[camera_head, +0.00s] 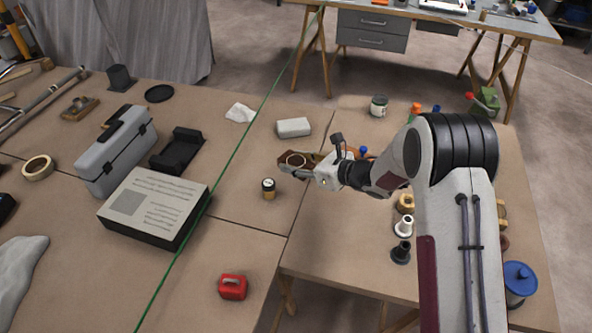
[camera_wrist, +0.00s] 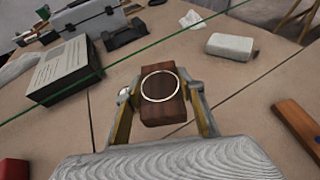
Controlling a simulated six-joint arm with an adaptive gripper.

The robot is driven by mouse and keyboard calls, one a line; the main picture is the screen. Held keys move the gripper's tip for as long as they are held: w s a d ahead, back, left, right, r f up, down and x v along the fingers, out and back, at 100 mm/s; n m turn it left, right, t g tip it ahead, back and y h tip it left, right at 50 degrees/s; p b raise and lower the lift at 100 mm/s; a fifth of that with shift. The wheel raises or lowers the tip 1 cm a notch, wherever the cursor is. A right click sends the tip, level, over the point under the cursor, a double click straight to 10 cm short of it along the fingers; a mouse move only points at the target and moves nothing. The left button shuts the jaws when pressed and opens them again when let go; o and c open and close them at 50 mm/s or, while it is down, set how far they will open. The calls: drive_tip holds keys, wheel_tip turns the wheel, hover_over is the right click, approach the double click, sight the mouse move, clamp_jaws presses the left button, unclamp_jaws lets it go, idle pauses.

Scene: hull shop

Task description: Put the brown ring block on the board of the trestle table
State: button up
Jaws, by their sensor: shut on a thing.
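The brown ring block (camera_wrist: 149,113), a dark reddish-brown block with a pale ring on its face, is between the two fingers of my gripper (camera_wrist: 160,97) in the wrist view. In the head view my gripper (camera_head: 297,171) partly hides the block (camera_head: 286,157); it is near the seam between the left brown surface and the right brown tabletop (camera_head: 335,240). The block's height above the surface is hard to judge. A back table (camera_head: 483,23) has visible trestle legs; legs also show under the nearer surfaces, so which one is the trestle table is unclear.
A green line (camera_head: 232,155) crosses the left surface. A red case (camera_head: 232,287) stands in front. Free room lies around the can.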

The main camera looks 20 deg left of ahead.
drive_tip(key=shift+r, duration=0.95)
drive_tip(key=shift+a+r, duration=0.1)
drive_tip(key=shift+s, duration=0.3)
drive_tip(key=s+f+n+g, duration=0.2)
drive_tip(key=s, duration=0.2)
drive_tip(key=s+d+m+t, duration=0.2)
drive_tip(key=s+d, duration=0.2)
drive_tip(key=d, duration=1.5)
drive_tip(key=s+d+m+t+h, duration=0.1)
drive_tip(key=s+d+m+t, duration=0.1)
drive_tip(key=d, duration=1.7)
drive_tip(key=shift+s+r+m+t, duration=0.4)
drive_tip(key=shift+s+t, duration=0.1)
drive_tip(key=shift+s, duration=0.75)
drive_tip(key=shift+d, duration=0.1)
drive_tip(key=shift+r, duration=0.15)
